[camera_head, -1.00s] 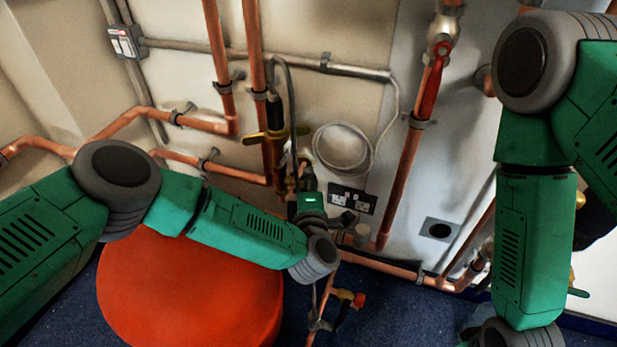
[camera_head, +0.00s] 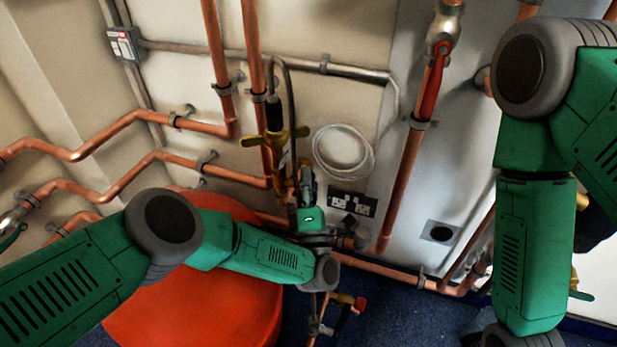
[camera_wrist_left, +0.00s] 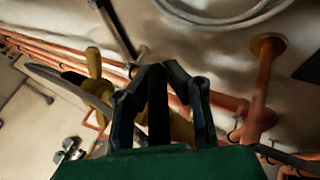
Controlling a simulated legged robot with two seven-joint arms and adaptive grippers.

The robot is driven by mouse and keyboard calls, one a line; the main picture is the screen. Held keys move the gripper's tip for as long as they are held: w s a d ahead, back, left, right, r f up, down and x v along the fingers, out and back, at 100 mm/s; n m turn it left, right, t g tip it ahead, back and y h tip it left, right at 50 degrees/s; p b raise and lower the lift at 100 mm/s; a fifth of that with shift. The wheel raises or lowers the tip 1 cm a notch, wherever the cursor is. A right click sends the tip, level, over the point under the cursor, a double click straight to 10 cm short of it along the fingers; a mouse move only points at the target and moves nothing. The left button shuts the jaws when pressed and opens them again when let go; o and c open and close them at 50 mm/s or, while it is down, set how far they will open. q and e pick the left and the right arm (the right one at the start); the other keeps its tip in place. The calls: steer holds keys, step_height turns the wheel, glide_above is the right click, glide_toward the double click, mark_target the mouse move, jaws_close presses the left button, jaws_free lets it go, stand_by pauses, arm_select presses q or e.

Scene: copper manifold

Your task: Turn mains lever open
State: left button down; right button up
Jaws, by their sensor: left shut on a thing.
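My left gripper (camera_head: 306,182) is at the pipework just right of the brass valve (camera_head: 276,136) with its yellow handles. In the left wrist view its dark fingers (camera_wrist_left: 160,92) stand either side of a dark upright bar (camera_wrist_left: 158,110) and are shut on it. Whether this bar is the mains lever I cannot tell for certain. Brass parts (camera_wrist_left: 95,85) and a grey tapered piece (camera_wrist_left: 58,84) lie left of the fingers. A red lever (camera_head: 431,85) hangs along the upright copper pipe at upper right, apart from my gripper. My right gripper is out of view.
A large red-orange round object (camera_head: 205,310) stands below my left forearm. Double sockets (camera_head: 352,201) and a coiled white cable (camera_head: 343,152) are on the wall right of the gripper. Copper pipes run along the walls.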

arm_select(q)
steer(key=shift+s+f+n+t+y, duration=0.25)
steer(key=shift+n+t+y, duration=0.05)
stand_by(0.4)
steer(key=c, duration=1.6)
jaws_free()
steer(key=shift+r, duration=0.1)
steer(key=v, duration=0.7)
steer(key=shift+s, duration=0.15)
